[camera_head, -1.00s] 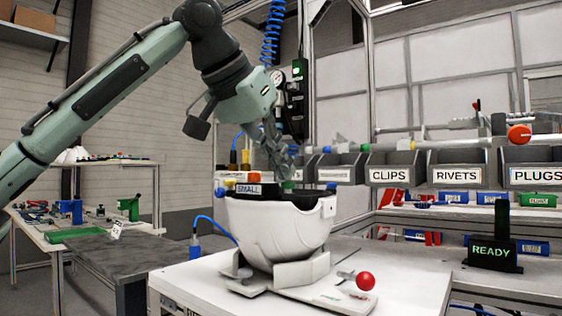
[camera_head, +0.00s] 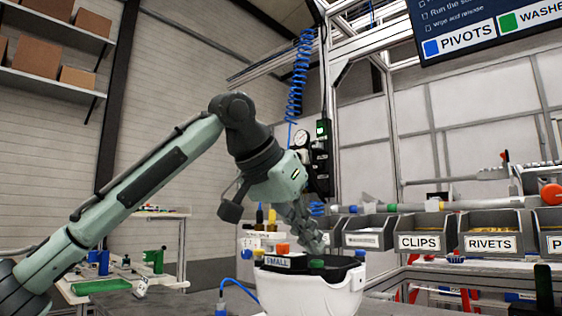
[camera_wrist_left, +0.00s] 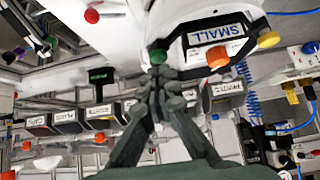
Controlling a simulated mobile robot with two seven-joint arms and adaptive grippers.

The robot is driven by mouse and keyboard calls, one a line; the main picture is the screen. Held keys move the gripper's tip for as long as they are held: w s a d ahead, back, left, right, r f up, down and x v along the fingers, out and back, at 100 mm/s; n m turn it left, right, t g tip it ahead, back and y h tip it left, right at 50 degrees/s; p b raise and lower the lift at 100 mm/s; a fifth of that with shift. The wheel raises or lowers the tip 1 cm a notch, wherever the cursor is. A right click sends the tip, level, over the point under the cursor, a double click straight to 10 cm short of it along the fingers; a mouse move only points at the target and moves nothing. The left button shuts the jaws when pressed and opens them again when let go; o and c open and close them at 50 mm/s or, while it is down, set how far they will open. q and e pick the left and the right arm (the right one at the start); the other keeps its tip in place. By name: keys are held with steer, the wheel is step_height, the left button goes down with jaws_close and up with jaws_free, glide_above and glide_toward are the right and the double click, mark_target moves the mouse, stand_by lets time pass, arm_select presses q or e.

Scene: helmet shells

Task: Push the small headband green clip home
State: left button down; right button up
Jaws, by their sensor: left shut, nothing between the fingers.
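The white helmet shell (camera_head: 315,292) stands at the bottom of the head view, its lower part cut off. The black headband (camera_head: 340,262) sits in its top, with a SMALL label (camera_head: 279,262). The green clip (camera_head: 317,263) is at the headband's near edge; it also shows in the left wrist view (camera_wrist_left: 158,55). My left gripper (camera_head: 317,248) is shut and empty, pointing down, its fingertips just above or touching the green clip; I cannot tell which. In the left wrist view the closed fingertips (camera_wrist_left: 158,78) lie right against the clip's image. My right gripper is not in view.
An orange knob (camera_head: 282,248) and a yellow knob (camera_head: 258,252) are beside the label. Bins marked CLIPS (camera_head: 419,242) and RIVETS (camera_head: 490,243) stand behind to the right. A blue hose (camera_head: 235,287) curves left of the shell. A red ball (camera_wrist_left: 92,16) shows in the wrist view.

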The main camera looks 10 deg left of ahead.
arm_select(q)
steer(key=w+r+p+v, duration=0.1)
steer(key=v, duration=1.1)
steer(key=shift+d+r+p, duration=0.15)
steer(key=shift+d+p, duration=0.15)
steer(key=shift+p, duration=0.1)
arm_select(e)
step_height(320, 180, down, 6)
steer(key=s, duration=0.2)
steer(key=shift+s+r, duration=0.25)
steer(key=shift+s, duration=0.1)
